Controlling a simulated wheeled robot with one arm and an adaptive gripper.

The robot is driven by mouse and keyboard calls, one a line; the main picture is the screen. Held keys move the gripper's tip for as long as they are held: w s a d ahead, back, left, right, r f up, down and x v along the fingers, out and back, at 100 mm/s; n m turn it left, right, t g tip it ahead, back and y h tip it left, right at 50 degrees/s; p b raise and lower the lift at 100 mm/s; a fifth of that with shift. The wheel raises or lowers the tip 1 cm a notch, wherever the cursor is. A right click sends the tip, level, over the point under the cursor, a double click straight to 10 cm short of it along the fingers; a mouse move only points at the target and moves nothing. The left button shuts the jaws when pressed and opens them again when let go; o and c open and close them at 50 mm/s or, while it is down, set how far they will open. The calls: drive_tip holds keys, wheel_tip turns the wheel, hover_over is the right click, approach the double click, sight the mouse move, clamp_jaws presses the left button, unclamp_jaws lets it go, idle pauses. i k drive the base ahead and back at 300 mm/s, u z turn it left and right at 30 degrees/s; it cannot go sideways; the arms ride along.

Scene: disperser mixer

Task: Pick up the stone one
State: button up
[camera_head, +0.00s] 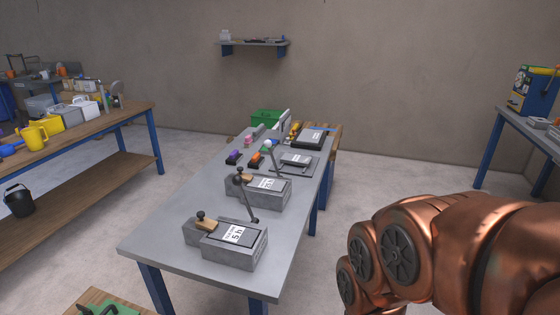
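Which object is the stone one is not certain from this view. Two grey, stone-like blocks stand on the grey table (170,237). The second block (266,198), farther back, has a similar label, knob and lever. My copper arm fills the lower right, off the table's right side. My gripper is not in view, and nothing shows it touching either block.
Behind the blocks are a flat grey device (297,160), small purple (234,157) and orange (255,159) items, and a green box (266,118). A wooden workbench (128,121) with containers stands left, another bench right. The table's front left is clear.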

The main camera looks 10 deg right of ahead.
sight(257, 162)
drive_tip(key=z, duration=1.1)
drive_tip(key=i, duration=3)
drive_tip(key=u, duration=3.75)
